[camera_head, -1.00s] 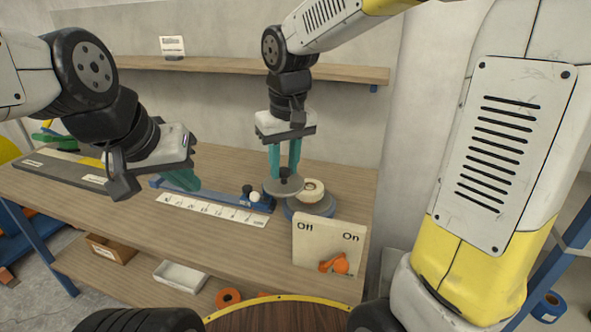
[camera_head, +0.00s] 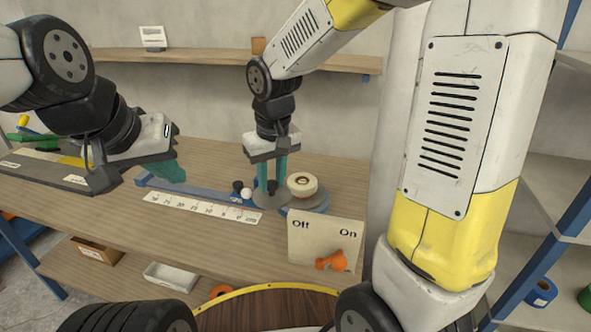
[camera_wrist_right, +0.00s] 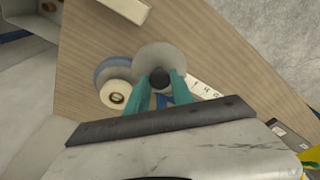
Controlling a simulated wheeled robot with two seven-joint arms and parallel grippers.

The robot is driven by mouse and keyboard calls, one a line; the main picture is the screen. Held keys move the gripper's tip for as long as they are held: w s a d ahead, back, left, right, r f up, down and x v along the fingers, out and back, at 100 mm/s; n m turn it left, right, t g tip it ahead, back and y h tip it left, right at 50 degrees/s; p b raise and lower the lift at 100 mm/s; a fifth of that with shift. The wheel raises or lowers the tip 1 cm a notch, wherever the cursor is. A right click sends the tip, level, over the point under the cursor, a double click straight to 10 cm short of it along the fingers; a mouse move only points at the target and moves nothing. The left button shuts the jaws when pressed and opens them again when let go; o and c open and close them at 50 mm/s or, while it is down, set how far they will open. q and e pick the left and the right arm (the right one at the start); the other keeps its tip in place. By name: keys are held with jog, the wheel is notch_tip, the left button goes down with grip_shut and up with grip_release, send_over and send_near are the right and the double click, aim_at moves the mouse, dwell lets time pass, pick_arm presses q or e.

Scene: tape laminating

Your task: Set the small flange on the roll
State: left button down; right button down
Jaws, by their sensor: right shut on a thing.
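The small flange (camera_head: 266,199) is a grey disc with a black knob. My right gripper (camera_head: 271,182) points down and is shut on its knob. The disc is level and lies just left of the roll (camera_head: 303,180), overlapping the picture of its base. The cream roll sits on a blue-grey round base (camera_head: 318,203). In the right wrist view, the flange (camera_wrist_right: 160,54) is between the teal fingertips (camera_wrist_right: 161,80), and the roll (camera_wrist_right: 116,95) is beside it, not under it. My left gripper (camera_head: 170,172) hangs over the table's left part; its finger gap is hidden.
A white On/Off panel (camera_head: 305,255) with an orange switch stands at the table's front right. A white ruler strip (camera_head: 200,207) and a blue bar with black and white knobs (camera_head: 240,190) lie left of the flange. A shelf (camera_head: 220,60) runs along the wall.

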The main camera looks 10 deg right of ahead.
jog(key=shift+w+d+f, duration=0.2)
jog(key=shift+w, duration=0.1)
jog(key=w+d, duration=0.3)
jog(key=w, duration=0.1)
jog(key=w+d+f, duration=0.1)
jog(key=w+d, duration=0.2)
jog(key=w, duration=0.1)
jog(key=w+d, duration=0.2)
jog(key=w, duration=0.2)
jog(key=shift+d+f, duration=0.2)
jog(key=shift+d, duration=0.2)
jog(key=shift+w+d+f, duration=0.1)
jog(key=shift+w+f, duration=0.05)
jog(key=shift+f, duration=1.65)
jog(key=c, duration=1.1)
grip_release()
jog(key=shift+f, duration=0.1)
